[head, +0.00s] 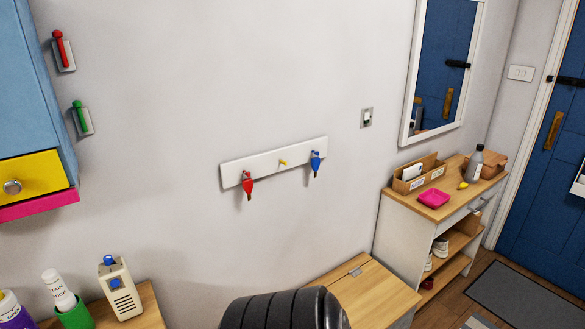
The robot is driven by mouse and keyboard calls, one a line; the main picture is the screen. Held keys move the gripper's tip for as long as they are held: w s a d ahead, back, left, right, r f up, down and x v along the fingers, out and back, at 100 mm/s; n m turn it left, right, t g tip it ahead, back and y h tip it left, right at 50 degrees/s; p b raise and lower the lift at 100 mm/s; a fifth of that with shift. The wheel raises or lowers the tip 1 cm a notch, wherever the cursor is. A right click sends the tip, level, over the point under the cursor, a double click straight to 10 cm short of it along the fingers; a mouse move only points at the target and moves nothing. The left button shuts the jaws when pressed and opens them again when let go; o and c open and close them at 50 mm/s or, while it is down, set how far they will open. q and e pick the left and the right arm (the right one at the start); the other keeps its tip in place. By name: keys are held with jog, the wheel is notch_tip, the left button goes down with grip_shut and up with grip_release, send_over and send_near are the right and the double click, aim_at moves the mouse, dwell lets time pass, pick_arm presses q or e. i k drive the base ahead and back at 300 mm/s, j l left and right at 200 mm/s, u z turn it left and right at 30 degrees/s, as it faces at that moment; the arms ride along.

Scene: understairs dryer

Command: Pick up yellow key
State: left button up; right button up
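A small yellow object (463,185), which looks like the yellow key, lies on top of the wooden shoe cabinet (452,203) at the right. It lies between a pink tray (433,198) and a grey bottle (474,164). It is too small to make out its shape fully. A white key rack (236,171) on the wall holds a red key (248,184) and a blue key (316,161). Its middle yellow peg (283,162) looks bare. Neither gripper is in view.
A wooden organiser (408,186) stands on the cabinet's back left, and a brown box (493,165) at its far end. A low wooden chest (375,295) stands in front. Shoes (440,247) sit on the cabinet's shelves. A blue door (548,190) is at the right.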

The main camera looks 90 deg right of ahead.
aim_at(463, 185)
jog(key=i+z, duration=0.1)
jog(key=z, duration=0.35)
jog(key=i+z, duration=0.1)
jog(key=z, duration=0.3)
jog(key=i+j+z, duration=0.1)
jog(key=z, duration=0.35)
